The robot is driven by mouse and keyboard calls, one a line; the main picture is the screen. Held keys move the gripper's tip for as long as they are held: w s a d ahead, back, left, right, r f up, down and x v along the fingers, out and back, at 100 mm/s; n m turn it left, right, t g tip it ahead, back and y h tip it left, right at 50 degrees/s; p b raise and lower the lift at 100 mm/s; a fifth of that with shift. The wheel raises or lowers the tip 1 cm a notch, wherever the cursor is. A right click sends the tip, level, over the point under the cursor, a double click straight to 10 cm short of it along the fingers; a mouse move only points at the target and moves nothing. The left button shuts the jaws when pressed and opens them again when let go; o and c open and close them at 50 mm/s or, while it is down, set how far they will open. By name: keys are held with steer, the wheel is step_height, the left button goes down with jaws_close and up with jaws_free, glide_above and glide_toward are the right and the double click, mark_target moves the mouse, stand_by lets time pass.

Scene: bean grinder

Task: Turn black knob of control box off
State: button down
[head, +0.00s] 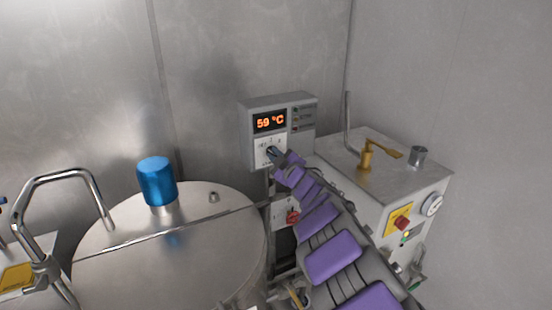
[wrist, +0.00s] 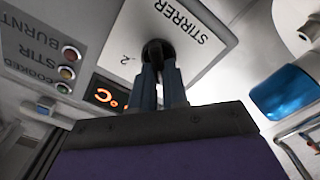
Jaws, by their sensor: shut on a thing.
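The control box (head: 300,104) is a grey box on the back wall in the head view, with an orange display reading 59 °C. Its face also shows in the wrist view (wrist: 105,35), upside down, with the word STIRRER beside the knob. The black knob (wrist: 158,50) sits on a white label plate. My gripper (wrist: 160,78) reaches up to it and its two fingers are shut on the knob. In the head view my gripper (head: 274,153) is at the lower front of the box, and the knob is mostly hidden behind the fingers.
A large steel vat (head: 170,250) with a blue cap (head: 157,181) stands at the left. A steel cabinet (head: 375,165) with a brass tap, a red switch (head: 402,222) and a gauge stands at the right. A red knob (head: 292,217) is below the control box, close to my arm.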

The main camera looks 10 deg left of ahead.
steer(key=shift+a+f, duration=0.1)
steer(key=shift+f, duration=0.05)
steer(key=c, duration=1.1)
jaws_free()
steer(key=shift+c, duration=0.2)
steer(key=shift+s, duration=0.1)
steer(key=p+v, duration=0.2)
steer(key=v, duration=1.5)
